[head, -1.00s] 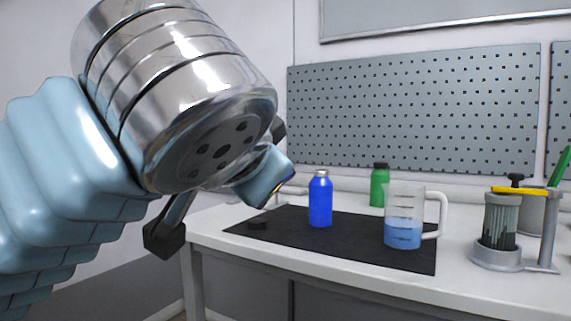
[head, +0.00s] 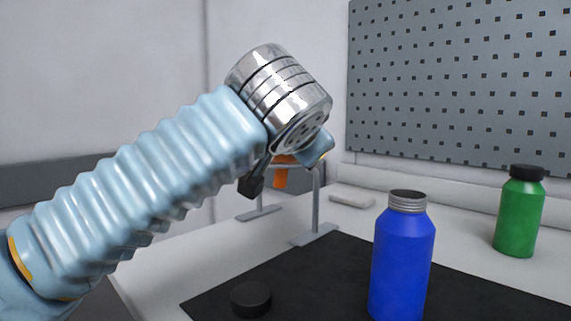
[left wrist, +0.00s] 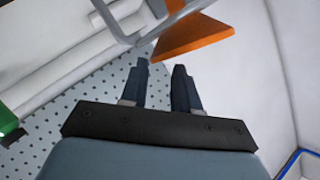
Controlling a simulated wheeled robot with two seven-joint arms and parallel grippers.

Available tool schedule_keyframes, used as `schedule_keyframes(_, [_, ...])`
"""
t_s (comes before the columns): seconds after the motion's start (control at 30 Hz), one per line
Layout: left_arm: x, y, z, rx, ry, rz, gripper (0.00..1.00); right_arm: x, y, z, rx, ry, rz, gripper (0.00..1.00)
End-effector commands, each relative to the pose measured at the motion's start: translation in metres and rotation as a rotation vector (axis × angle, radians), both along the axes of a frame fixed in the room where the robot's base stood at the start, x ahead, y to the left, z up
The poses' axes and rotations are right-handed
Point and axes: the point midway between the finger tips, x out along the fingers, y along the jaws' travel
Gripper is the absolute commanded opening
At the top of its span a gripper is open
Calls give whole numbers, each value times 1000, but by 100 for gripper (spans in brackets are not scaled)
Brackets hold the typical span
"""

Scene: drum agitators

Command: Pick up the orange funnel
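The orange funnel (head: 281,176) sits in a grey metal stand (head: 316,200) at the back left of the table, partly hidden behind my left wrist. In the left wrist view the funnel (left wrist: 195,37) is just beyond the fingertips, towards the right finger's side. My left gripper (left wrist: 161,70) is open, with two dark fingers apart and nothing visible between them. Whether a finger touches the funnel I cannot tell. My right gripper is in neither view.
A blue bottle (head: 402,260) without a cap stands on the black mat (head: 320,275), with a black cap (head: 250,299) to its left. A green bottle (head: 519,215) stands at the right. A pegboard (head: 450,85) is on the wall behind.

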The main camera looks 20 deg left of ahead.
Motion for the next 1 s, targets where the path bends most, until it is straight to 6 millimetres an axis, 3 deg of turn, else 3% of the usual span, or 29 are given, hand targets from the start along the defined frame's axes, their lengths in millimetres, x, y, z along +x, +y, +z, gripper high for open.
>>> schedule_keyframes(0.13, [15, 5, -5, 1, 2, 2, 31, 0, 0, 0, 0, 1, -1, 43])
schedule_keyframes(0.37, [17, 5, -6, 1, 1, 2, 31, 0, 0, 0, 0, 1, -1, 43])
schedule_keyframes(0.6, [17, 5, -6, 1, 1, 2, 0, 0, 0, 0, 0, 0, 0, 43])
schedule_keyframes(1.0, [17, 5, 1, 0, 1, 2, 0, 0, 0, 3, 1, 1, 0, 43])
